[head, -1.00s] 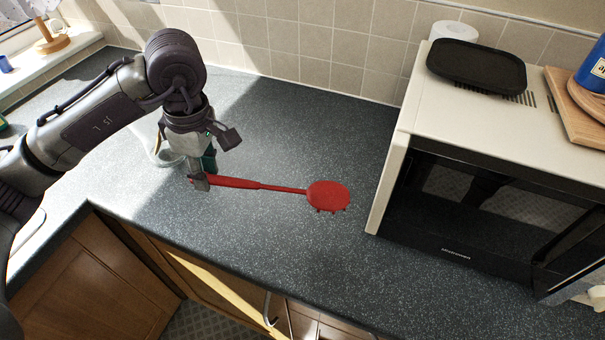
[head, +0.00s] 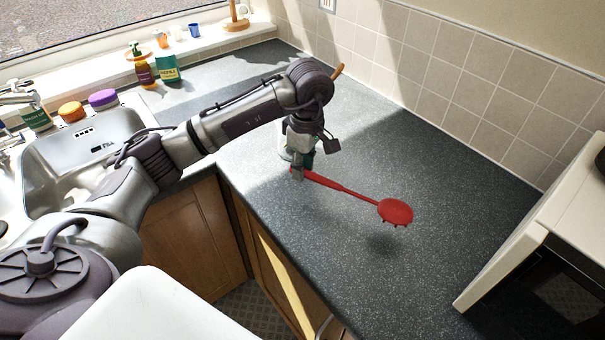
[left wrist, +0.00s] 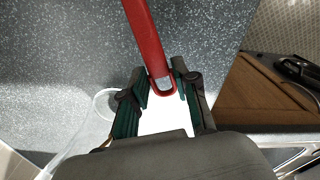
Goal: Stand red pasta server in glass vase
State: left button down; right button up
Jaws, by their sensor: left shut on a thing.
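The red pasta server (head: 395,212) is held by the end of its handle in my left gripper (head: 300,173). It lies nearly level above the counter, its toothed head pointing right and its shadow below. In the left wrist view, the handle's looped end (left wrist: 160,84) sits between the fingers of my left gripper (left wrist: 164,92). A clear glass object (head: 284,154), apparently the vase, stands on the counter behind that gripper, mostly hidden. A clear round rim (left wrist: 105,102) shows left of the fingers in the left wrist view. My right gripper is not in view.
The dark speckled counter (head: 440,160) is clear around the server's head. A microwave (head: 545,240) stands at the right. A sink (head: 85,150) lies at the left, with bottles (head: 145,70) on the sill behind. A wooden tip (head: 338,70) shows behind my arm.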

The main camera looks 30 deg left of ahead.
aim_at(302, 189)
pick_arm(q)
jog(key=shift+w+a+f, duration=0.15)
jog(key=shift+a+f, duration=0.05)
jog(key=shift+a, duration=0.05)
jog(key=shift+f, duration=0.3)
notch_tip(302, 189, down, 2)
jog(key=shift+f+p, duration=0.2)
jog(key=shift+p, duration=0.45)
jog(key=shift+f, duration=0.65)
jog(key=c, duration=0.9)
grip_release()
